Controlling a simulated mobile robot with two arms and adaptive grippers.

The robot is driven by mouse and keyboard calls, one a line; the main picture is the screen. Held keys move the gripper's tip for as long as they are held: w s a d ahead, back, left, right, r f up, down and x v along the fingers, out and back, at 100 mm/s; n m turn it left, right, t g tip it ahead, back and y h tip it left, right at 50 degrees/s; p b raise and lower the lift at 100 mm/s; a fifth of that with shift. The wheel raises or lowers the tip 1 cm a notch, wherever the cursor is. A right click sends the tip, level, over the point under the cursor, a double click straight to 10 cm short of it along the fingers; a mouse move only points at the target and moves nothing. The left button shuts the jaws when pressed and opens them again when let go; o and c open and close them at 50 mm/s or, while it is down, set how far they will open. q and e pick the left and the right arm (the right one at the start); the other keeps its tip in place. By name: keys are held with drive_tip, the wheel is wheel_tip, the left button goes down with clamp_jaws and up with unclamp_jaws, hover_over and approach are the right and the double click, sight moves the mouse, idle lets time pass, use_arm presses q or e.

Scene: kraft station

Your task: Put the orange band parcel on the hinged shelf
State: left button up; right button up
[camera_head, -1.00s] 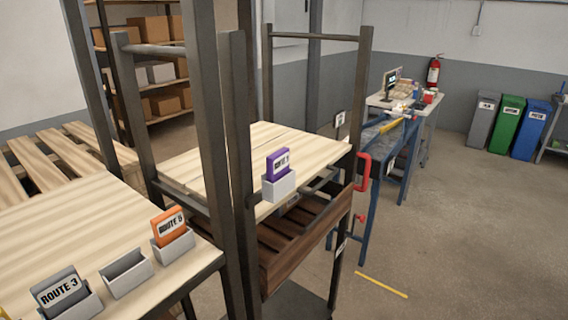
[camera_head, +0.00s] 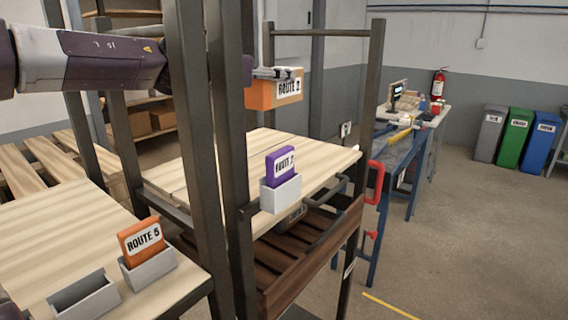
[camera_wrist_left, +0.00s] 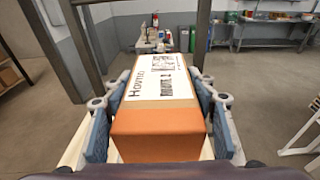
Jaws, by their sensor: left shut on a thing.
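An orange parcel (camera_head: 273,93) with a white ROUTE 2 label is in my left gripper (camera_head: 276,74), which is shut on it. In the left wrist view the parcel (camera_wrist_left: 158,132) lies between both blue finger pads, with its white label facing up. My left arm reaches in from the left behind the dark posts, and the parcel hangs in the air above a light wooden shelf (camera_head: 325,150). A purple ROUTE 2 card (camera_head: 281,165) stands in a grey holder (camera_head: 281,194) at that shelf's front edge. My right gripper is not in view.
Dark upright posts (camera_head: 198,150) stand in front of my arm and beside the shelf. A nearer wooden table (camera_head: 50,230) carries an orange ROUTE 5 card (camera_head: 141,240) and an empty holder (camera_head: 84,298). A brown slatted crate (camera_head: 300,260) is below the shelf, whose top looks clear.

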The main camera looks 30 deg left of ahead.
use_arm(q)
wheel_tip(320, 180, down, 17)
drive_tip(key=shift+d+f, duration=0.15)
drive_tip(key=shift+f, duration=0.55)
drive_tip(key=o, duration=1.5)
drive_tip(key=shift+f, duration=0.1)
drive_tip(key=shift+c, duration=0.2)
